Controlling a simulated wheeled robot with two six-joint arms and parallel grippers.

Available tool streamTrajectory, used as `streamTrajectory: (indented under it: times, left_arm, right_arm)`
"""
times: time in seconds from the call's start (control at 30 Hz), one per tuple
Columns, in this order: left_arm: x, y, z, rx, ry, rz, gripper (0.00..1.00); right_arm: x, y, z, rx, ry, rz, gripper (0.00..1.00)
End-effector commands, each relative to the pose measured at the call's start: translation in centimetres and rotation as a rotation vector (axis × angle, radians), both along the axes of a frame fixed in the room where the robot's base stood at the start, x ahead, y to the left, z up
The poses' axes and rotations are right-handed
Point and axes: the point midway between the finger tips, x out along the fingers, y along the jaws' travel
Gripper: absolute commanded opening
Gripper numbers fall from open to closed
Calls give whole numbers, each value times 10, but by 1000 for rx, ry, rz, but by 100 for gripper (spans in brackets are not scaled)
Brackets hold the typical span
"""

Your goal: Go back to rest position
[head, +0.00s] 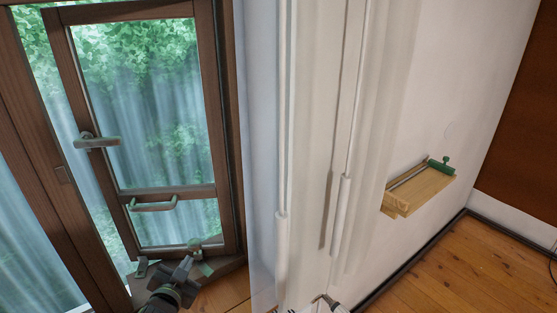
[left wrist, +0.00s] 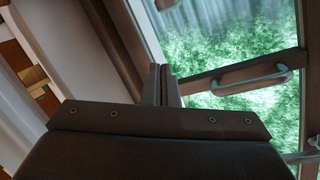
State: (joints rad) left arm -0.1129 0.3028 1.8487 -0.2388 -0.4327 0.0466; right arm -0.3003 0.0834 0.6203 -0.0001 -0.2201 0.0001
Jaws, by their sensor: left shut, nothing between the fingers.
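My left gripper (head: 187,264) is low in the head view, in front of the foot of a brown-framed glass door (head: 226,130). Its fingers are shut with nothing between them. In the left wrist view the two dark fingers (left wrist: 163,86) lie together, and the door's lower bar handle (left wrist: 250,76) shows to their right. The gripper looks clear of that handle.
The door has a lever handle (head: 97,142) and a bar handle (head: 153,206). White pipes (head: 340,215) run down the wall to the right of the door. A wooden shelf (head: 425,190) with a green-ended roller juts from the wall. Wooden floor (head: 440,265) lies open at lower right.

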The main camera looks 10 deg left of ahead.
Motion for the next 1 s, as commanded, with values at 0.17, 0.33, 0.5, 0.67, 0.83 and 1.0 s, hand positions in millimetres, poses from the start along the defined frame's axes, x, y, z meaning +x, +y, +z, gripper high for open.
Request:
streamTrajectory:
  times: [0.17,0.33,0.5,0.67,0.83,1.0]
  left_arm:
    - [-23,-1,-12,-38,77,43,0]
    - [-86,-8,-37,-138,289,143,0]
    - [-161,-22,-54,-238,525,231,0]
    - [-214,-35,-58,-300,686,278,0]
    - [-260,-47,-56,-348,822,310,0]
    - [-298,-58,-53,-385,938,331,0]
  right_arm:
    - [0,0,0,0,0,0,36]
    - [0,0,0,0,0,0,36]
    - [0,1,0,1,0,0,36]
    - [0,2,0,3,1,-1,36]
    - [0,4,0,5,1,-2,36]
    - [0,6,-1,7,-1,-2,36]
